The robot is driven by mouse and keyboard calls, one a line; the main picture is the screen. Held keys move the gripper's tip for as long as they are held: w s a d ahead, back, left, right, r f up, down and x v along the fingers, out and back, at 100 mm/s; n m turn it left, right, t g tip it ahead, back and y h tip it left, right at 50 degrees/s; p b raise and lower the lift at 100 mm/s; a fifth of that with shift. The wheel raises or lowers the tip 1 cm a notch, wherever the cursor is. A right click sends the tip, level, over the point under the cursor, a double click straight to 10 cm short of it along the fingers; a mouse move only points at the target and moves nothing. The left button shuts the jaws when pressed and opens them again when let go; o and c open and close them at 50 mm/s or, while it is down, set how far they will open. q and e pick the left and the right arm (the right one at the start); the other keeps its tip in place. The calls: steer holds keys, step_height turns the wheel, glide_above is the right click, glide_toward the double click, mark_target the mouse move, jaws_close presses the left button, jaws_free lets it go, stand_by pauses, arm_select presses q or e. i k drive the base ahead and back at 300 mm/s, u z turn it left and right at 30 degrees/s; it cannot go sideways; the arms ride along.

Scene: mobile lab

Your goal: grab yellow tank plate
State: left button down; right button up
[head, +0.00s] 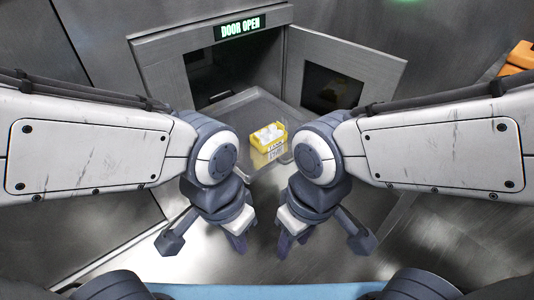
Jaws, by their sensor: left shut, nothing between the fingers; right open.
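A small yellow box-shaped piece (268,137) with a white top and a dark-lettered label on its front sits on a grey tray (240,108) at the open compartment. My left gripper (240,248) points down in front of the tray, left of the yellow piece and nearer to me. It is shut and empty. My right gripper (284,247) is beside it to the right, also nearer to me than the yellow piece. It is open and holds nothing visible. Neither gripper touches the yellow piece.
The compartment has a lit "DOOR OPEN" sign (240,27) above it. Its door (345,75) stands open to the right of the tray. An orange object (519,58) is at the far right. A light blue edge (270,292) runs along the bottom.

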mark_target(271, 136)
steer(key=u, duration=0.9)
steer(key=i, duration=1.15)
steer(key=z, duration=0.85)
